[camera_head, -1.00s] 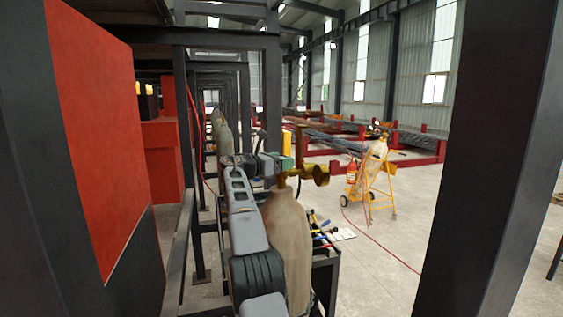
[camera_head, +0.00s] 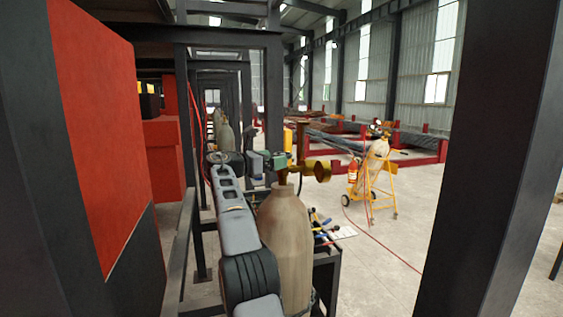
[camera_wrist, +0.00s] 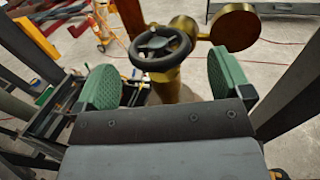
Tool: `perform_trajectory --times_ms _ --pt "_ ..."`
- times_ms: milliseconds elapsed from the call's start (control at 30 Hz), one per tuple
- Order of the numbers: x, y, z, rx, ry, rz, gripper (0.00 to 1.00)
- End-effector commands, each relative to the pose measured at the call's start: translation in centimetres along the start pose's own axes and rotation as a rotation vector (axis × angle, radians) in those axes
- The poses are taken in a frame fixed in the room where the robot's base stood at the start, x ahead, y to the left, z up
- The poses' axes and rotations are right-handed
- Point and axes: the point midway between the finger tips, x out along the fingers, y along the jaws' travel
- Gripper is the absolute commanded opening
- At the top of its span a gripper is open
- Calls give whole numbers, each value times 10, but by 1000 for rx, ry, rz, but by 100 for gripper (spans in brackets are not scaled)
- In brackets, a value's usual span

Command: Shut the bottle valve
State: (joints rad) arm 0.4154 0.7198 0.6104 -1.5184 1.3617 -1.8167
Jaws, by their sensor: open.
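The bottle (camera_head: 285,235) is a tall, worn tan cylinder standing upright, right of my arm in the head view. Its brass valve (camera_head: 316,170) is on top. In the wrist view, the valve's dark round handwheel (camera_wrist: 160,48) sits above the brass stem (camera_wrist: 171,87), with a round brass disc (camera_wrist: 236,28) to its right. My gripper (camera_wrist: 162,66) is open, its green pads wide apart on either side of the stem and wheel, with gaps and no visible contact. In the head view my gripper (camera_head: 281,160) is beside the valve, and the handwheel cannot be made out.
A dark rack (camera_head: 326,265) with tools stands right of the bottle. Steel posts rise close by, including a wide one (camera_head: 495,170) at right. A yellow trolley (camera_head: 377,185) carries another bottle. Red hoses lie on the otherwise open floor.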

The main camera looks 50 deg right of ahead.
Motion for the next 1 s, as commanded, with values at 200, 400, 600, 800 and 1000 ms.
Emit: perform_trajectory --times_ms 200,400,600,800,1000 --pt "-47 0 -2 0 -1 3 96" --pt "-77 0 -1 0 0 1 96" --pt "-93 0 0 -1 0 -1 96" --pt "-96 0 0 -1 0 -1 96" --pt "-96 0 0 0 0 -1 96"
